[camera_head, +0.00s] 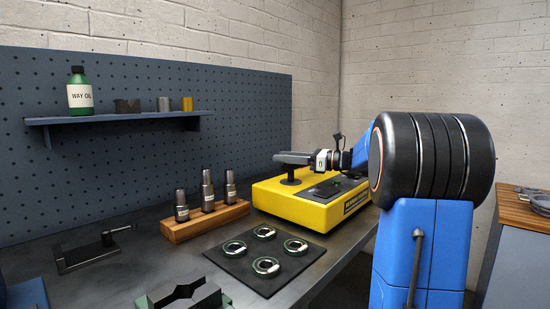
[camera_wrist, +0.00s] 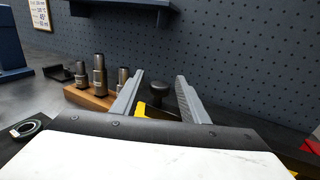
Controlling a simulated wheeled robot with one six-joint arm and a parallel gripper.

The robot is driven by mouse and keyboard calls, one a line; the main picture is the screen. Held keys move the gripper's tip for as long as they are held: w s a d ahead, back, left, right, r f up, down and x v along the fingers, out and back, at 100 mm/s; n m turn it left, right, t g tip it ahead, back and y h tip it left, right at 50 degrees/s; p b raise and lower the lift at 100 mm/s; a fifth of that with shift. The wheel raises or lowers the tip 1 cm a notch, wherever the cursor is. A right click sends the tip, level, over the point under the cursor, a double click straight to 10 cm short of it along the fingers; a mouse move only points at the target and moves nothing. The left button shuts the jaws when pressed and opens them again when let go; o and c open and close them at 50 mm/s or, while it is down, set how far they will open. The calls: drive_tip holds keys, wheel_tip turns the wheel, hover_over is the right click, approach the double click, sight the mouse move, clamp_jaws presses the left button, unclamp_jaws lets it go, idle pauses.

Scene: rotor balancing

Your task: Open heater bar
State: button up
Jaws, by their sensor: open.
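The yellow heater unit (camera_head: 290,207) stands on the bench with a dark top panel and a label on its front. A black post with a wide foot (camera_head: 290,180) rises from its left end, just under my gripper (camera_head: 282,158). In the wrist view a round black knob (camera_wrist: 158,90) shows between the two grey fingers of my gripper (camera_wrist: 160,78), with yellow casing (camera_wrist: 150,112) below it. The fingers are apart and hold nothing. I cannot tell whether they touch the knob. The heater bar itself is not clearly made out; my gripper and arm hide part of the unit's top.
A wooden block (camera_head: 205,222) with three metal tools stands left of the heater. A dark mat (camera_head: 265,258) with several ring parts lies in front. A black crank fixture (camera_head: 88,250) and a V-shaped block (camera_head: 190,295) are further left. A pegboard with a shelf (camera_head: 120,117) stands behind.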

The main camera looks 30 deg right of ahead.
drive_tip(key=shift+x, duration=1.9)
clamp_jaws()
